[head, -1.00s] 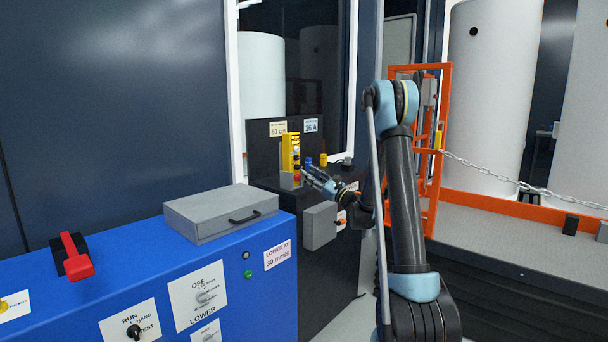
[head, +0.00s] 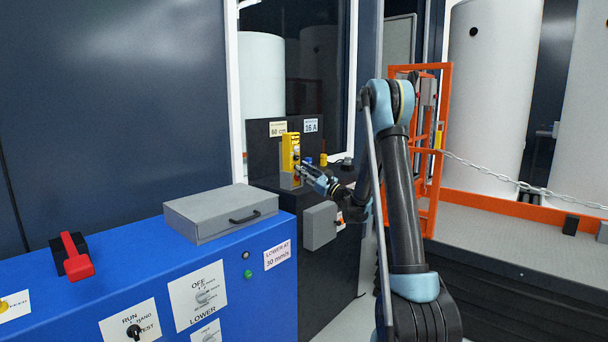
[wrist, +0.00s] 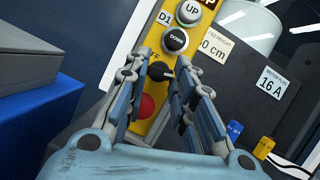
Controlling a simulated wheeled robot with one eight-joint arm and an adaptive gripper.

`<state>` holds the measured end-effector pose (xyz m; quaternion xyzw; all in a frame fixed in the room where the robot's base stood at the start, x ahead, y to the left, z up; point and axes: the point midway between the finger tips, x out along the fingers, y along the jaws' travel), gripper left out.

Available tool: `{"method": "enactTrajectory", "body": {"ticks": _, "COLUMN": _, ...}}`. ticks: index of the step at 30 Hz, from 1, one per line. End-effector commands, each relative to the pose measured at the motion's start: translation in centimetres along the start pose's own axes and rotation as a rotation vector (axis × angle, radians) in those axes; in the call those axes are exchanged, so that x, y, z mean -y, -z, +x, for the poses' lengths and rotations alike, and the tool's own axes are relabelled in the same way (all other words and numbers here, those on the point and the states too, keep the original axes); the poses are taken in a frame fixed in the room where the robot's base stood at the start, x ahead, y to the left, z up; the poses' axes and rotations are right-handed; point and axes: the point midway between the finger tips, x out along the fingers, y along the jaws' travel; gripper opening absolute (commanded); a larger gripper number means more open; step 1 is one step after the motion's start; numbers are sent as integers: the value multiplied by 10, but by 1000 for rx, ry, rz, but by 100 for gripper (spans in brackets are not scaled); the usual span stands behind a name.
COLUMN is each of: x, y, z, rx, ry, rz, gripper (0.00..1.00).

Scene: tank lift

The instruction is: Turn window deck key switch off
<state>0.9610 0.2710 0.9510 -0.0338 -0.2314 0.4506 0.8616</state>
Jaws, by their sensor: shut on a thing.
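The yellow window deck control box (head: 290,150) stands upright on the dark desk by the window. The wrist view shows it close up, with an UP button (wrist: 189,12), a DOWN button (wrist: 176,40), a black key switch (wrist: 159,71) and a red button (wrist: 146,106) below. Part of an "OFF" label shows left of the switch, mostly hidden by a finger. My gripper (head: 301,170) is at the lower front of the box. In the wrist view my gripper (wrist: 172,76) has its fingers on both sides of the black switch, shut on it.
A grey case (head: 220,213) lies on the blue cabinet (head: 130,275). An orange gate (head: 436,150) stands behind my arm.

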Motion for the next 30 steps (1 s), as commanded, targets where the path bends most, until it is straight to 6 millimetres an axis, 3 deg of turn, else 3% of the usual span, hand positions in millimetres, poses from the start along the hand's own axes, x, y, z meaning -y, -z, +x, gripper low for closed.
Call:
{"method": "enactTrajectory", "body": {"ticks": 14, "x": 1, "y": 0, "z": 0, "rx": -1, "ry": -48, "rz": -118, "gripper": 0}}
{"method": "enactTrajectory", "body": {"ticks": 15, "x": 1, "y": 0, "z": 0, "rx": -1, "ry": -48, "rz": -118, "gripper": 28}}
{"method": "enactTrajectory", "body": {"ticks": 16, "x": 1, "y": 0, "z": 0, "rx": -1, "ry": -48, "rz": -118, "gripper": 32}}
{"method": "enactTrajectory", "body": {"ticks": 30, "x": 2, "y": 0, "z": -9, "rx": 0, "ry": -48, "rz": -117, "gripper": 32}}
